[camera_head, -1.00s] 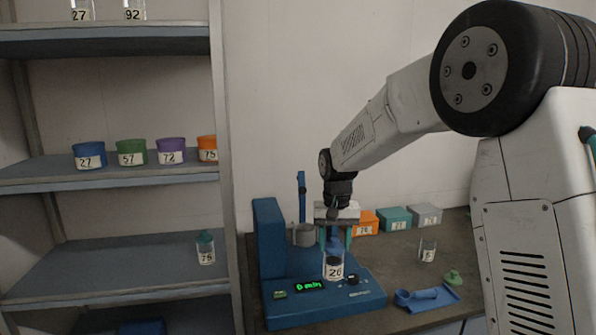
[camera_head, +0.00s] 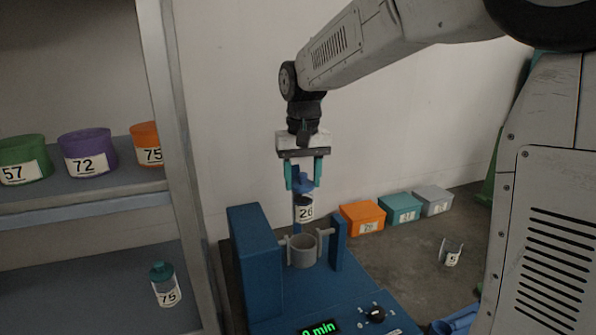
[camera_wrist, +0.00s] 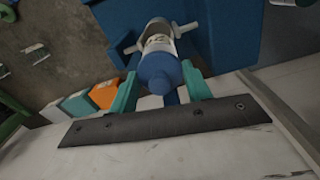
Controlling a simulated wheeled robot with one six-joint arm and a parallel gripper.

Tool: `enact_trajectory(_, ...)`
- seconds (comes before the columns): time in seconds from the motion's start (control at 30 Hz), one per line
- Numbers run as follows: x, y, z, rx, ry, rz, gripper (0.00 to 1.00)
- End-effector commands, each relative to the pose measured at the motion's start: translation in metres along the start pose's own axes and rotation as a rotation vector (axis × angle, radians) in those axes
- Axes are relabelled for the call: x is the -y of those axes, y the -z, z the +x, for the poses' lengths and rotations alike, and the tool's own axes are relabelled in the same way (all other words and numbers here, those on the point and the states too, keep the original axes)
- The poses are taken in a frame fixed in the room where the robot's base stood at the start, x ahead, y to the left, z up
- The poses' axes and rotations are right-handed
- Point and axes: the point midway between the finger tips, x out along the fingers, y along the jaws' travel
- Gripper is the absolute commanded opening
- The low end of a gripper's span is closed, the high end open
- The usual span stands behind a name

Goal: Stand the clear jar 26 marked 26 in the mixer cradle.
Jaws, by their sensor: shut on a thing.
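The clear jar 26 (camera_head: 304,209) has a blue lid, dark contents and a white label reading 26. My gripper (camera_head: 303,186) is shut on it near the lid and holds it upright in the air. The mixer cradle (camera_head: 302,251) is a grey open ring between two blue posts of the mixer. The jar appears above the cradle, with a gap below its base. In the wrist view the blue lid (camera_wrist: 159,72) lies between the teal fingers, and the jar hides part of the cradle. I cannot tell whether it is exactly centred.
The blue mixer (camera_head: 257,270) has a lit display and a knob (camera_head: 375,314) in front. Orange (camera_head: 362,217), teal (camera_head: 399,208) and grey boxes stand to the right. A shelf with jar 75 (camera_head: 166,285) is at left.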

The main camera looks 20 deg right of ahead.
Motion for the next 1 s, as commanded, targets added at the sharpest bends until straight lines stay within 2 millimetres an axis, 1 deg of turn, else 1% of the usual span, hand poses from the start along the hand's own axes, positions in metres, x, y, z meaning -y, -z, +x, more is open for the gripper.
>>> enact_trajectory(0.5,-0.001,0.0,0.044,0.001,0.0,0.001,0.1)
enact_trajectory(0.7,0.0,0.0,0.051,0.0,0.0,0.0,0.1)
enact_trajectory(1.0,0.0,0.0,0.053,0.0,0.0,0.0,0.1)
